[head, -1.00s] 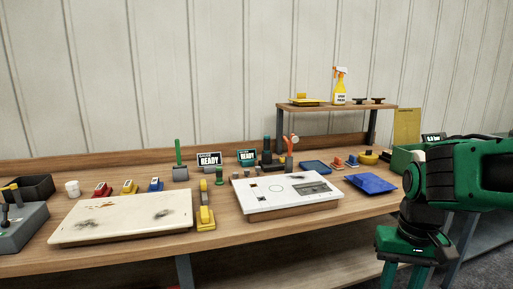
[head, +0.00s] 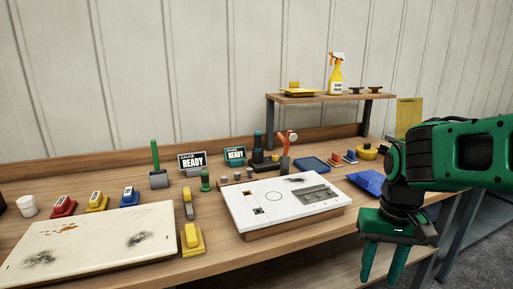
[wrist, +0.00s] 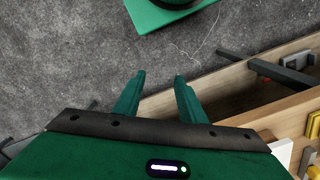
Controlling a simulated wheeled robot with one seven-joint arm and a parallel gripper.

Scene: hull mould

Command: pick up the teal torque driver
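The teal torque driver (head: 258,140) appears to be the dark teal upright tool towards the back of the workbench. It stands in or beside a small black holder (head: 262,166), between a teal-edged "READY" display (head: 235,154) and an orange-handled tool (head: 286,140). Its lower end cannot be made out clearly. My green gripper (head: 382,264) points down in front of the bench's right part, well apart from the driver. In the wrist view my gripper (wrist: 158,82) is open, with nothing between its fingers; the driver is not seen there.
A white panel (head: 240,204) with slots lies on the bench in front of the driver. A stained cream panel (head: 90,240) lies to the left. A raised shelf (head: 310,99) with a spray bottle (head: 336,76) stands behind. A blue tray (head: 311,164) is right of the driver.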

